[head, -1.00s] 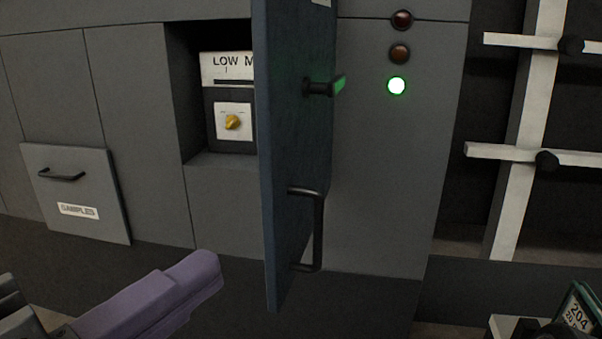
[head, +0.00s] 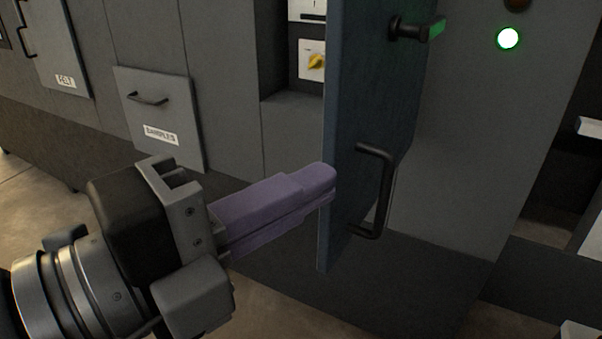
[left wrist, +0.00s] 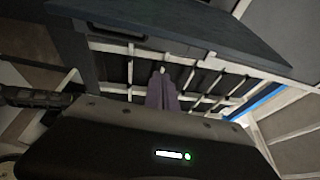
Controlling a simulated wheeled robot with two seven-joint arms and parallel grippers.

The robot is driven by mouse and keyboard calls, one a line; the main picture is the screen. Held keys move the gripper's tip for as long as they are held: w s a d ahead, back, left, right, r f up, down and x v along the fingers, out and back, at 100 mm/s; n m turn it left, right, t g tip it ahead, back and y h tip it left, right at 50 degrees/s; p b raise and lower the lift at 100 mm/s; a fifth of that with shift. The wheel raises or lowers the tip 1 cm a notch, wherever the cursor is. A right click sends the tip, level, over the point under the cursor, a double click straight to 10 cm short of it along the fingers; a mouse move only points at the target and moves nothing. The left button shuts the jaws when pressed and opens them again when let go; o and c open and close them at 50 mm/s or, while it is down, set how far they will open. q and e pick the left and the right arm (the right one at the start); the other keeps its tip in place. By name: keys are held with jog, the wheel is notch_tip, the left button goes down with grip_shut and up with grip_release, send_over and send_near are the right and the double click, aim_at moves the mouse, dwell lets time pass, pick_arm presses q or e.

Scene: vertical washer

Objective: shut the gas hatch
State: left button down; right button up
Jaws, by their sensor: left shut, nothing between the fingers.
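The gas hatch (head: 375,95) is a dark blue door swung open, standing out from the grey cabinet front. It has a black bar handle (head: 386,190) low on its face and a black latch with a green end (head: 418,28) higher up. My left gripper (head: 328,178) has purple fingers, shut and empty. Its tips are at the hatch's near lower edge, left of the handle; I cannot tell whether they touch. In the left wrist view the purple fingers (left wrist: 162,92) point toward a dark panel (left wrist: 190,28) that seems to be the hatch. My right gripper is not in view.
Behind the hatch is a recess with a yellow knob (head: 316,62). A samples drawer (head: 158,115) and another labelled panel (head: 55,50) are to the left. A lit green lamp (head: 508,38) is on the cabinet at right. Floor shows at lower left.

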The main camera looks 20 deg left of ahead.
aim_at(335, 143)
pick_arm(q)
jog(key=w, duration=0.2)
jog(key=w+p, duration=0.1)
jog(key=w, duration=0.5)
jog(key=shift+d+p, duration=0.3)
jog(key=shift+w+a, duration=0.1)
jog(key=shift+a, duration=0.25)
